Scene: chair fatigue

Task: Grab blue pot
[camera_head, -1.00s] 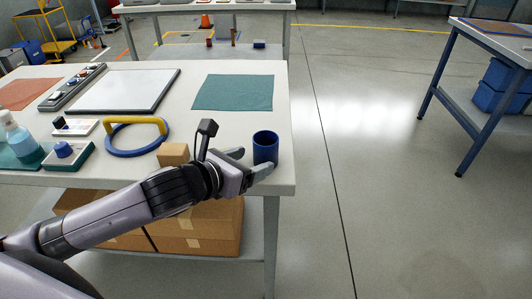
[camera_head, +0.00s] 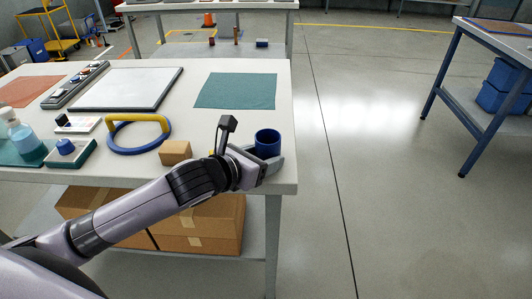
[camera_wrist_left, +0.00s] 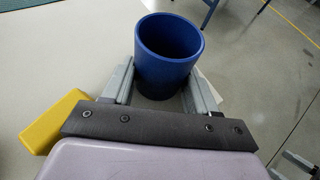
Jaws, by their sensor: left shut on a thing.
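The blue pot (camera_head: 267,144) is an open-topped cylinder near the right edge of the white table (camera_head: 230,131). It stands upright. My left gripper (camera_head: 268,165) is shut on the pot, with one finger on each side of it. In the left wrist view the pot (camera_wrist_left: 168,58) sits between the two grey fingers of my left gripper (camera_wrist_left: 160,88). Its lower part is partly hidden by the gripper. I cannot tell whether its base touches the table.
A wooden block (camera_head: 175,152) and a blue ring with a yellow handle (camera_head: 138,134) lie left of the gripper. A green cloth (camera_head: 236,91) lies behind the pot. Cardboard boxes (camera_head: 200,232) fill the lower shelf.

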